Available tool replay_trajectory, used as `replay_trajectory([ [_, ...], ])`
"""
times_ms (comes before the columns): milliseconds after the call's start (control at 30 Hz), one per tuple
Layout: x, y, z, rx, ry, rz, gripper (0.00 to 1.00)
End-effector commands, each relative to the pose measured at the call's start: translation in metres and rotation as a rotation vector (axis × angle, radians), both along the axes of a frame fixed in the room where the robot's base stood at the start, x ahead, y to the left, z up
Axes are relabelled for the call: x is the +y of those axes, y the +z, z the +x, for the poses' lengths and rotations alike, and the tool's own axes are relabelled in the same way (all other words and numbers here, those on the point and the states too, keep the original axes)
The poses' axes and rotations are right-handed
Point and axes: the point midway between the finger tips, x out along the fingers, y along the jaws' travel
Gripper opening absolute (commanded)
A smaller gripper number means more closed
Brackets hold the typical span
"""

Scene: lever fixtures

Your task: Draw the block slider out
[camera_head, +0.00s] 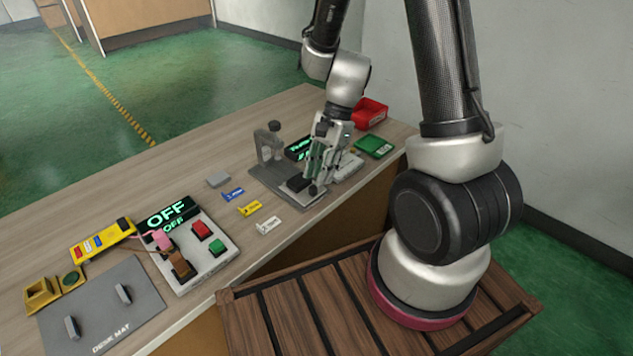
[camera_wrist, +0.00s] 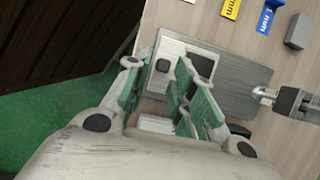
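A grey fixture plate (camera_head: 262,181) lies on the table, with a dark block (camera_head: 298,183) on it that I take for the block slider. My gripper (camera_head: 316,186) is low over the plate's right part, close beside the dark block. In the wrist view my gripper (camera_wrist: 165,68) has its green-padded fingers apart, with nothing seen held between them.
A grey clamp (camera_head: 269,144) stands at the plate's far side. A display (camera_head: 299,149), red bin (camera_head: 370,113) and green tray (camera_head: 375,146) are behind and right. Blue, yellow and white labelled tags (camera_head: 250,208) lie left. Further left are an OFF switch box (camera_head: 208,250) and desk mat (camera_head: 100,308).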

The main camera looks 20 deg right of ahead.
Motion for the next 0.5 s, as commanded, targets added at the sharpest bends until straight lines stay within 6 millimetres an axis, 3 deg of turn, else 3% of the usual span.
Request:
replay_trajectory([
  [200, -0.018, 0.047, 0.008, -0.005, -0.002, 0.0, 0.25],
  [500, -0.03, 0.077, 0.012, 0.0, 0.0, 0.0, 0.25],
])
